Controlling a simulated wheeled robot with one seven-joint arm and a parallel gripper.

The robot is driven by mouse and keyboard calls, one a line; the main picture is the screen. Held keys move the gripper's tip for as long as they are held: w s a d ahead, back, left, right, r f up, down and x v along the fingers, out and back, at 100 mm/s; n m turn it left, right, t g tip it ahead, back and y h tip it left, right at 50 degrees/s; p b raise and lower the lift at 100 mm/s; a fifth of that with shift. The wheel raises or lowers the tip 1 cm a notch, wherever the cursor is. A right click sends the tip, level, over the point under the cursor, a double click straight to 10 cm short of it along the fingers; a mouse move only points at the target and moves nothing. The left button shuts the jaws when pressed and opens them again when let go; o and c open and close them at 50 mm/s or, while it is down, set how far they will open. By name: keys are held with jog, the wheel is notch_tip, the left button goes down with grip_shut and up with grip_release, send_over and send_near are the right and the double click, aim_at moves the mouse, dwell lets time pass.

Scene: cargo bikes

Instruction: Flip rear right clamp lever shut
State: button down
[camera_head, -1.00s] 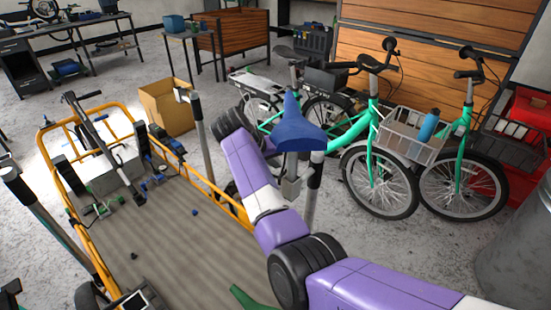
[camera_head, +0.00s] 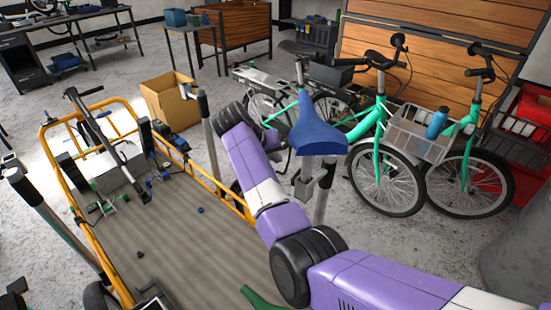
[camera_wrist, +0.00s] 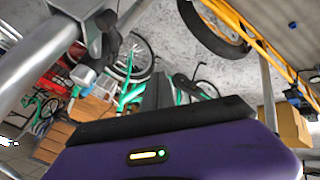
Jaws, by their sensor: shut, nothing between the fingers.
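In the wrist view a grey clamp (camera_wrist: 88,38) sits on a metal post (camera_wrist: 35,65) at upper left, with a dark lever-like part (camera_wrist: 109,24) beside it. I cannot tell how far this part is turned. The dark fingers of my gripper (camera_wrist: 158,88) are shut and empty, below and right of the clamp and apart from it in the picture. In the head view a grey clamp (camera_head: 306,186) shows on the post under a blue saddle (camera_head: 318,130). My purple arm reaches up left of it, and my gripper is hidden there.
A yellow-framed cargo bed (camera_head: 180,245) fills the left, with a grey box (camera_head: 120,168) and small parts on it. Another post (camera_head: 209,140) stands by its right rail. A cardboard box (camera_head: 168,100) is behind. Green bikes (camera_head: 375,165) stand to the right, near a metal bin (camera_head: 520,250).

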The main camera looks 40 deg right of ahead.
jog(key=w+a+r+b, duration=0.1)
jog(key=w+a+r, duration=0.2)
jog(key=r, duration=0.4)
jog(key=shift+w+a+r, duration=0.15)
jog(key=shift+a+r, duration=0.2)
jog(key=shift+a, duration=0.25)
